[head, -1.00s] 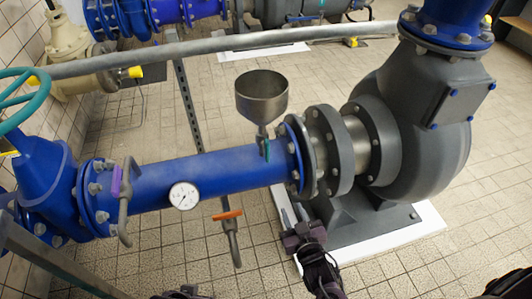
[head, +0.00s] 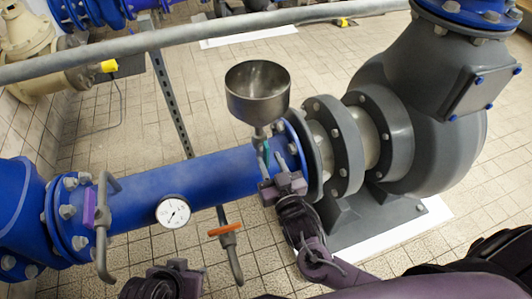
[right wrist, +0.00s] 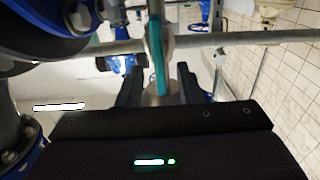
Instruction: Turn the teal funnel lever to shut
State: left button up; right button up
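The teal funnel lever (head: 267,147) is a small upright handle on the neck below the grey metal funnel (head: 257,95), above the blue pipe (head: 205,178). My right gripper (head: 270,163) is at the lever, its two fingers apart and pointing up. In the right wrist view the teal lever (right wrist: 159,55) stands between the two dark fingers (right wrist: 159,80), with gaps on both sides; I see no grip on it. The lower end of the lever is partly hidden. My left gripper (head: 178,276) is low at the bottom edge, away from the funnel; its fingers are unclear.
A pressure gauge (head: 173,211) sits on the pipe. A purple-handled valve (head: 89,208) is at left, and an orange-handled valve (head: 225,229) hangs below the pipe. The large grey pump (head: 425,120) stands at right. A grey rail (head: 200,40) crosses behind the funnel.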

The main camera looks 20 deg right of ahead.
aim_at(268, 157)
pick_arm(q)
jog(key=shift+w+d, duration=0.2)
jog(key=shift+d, duration=0.2)
pick_arm(e)
jog(key=shift+w, duration=1.7)
jog(key=shift+c, duration=0.3)
grip_shut()
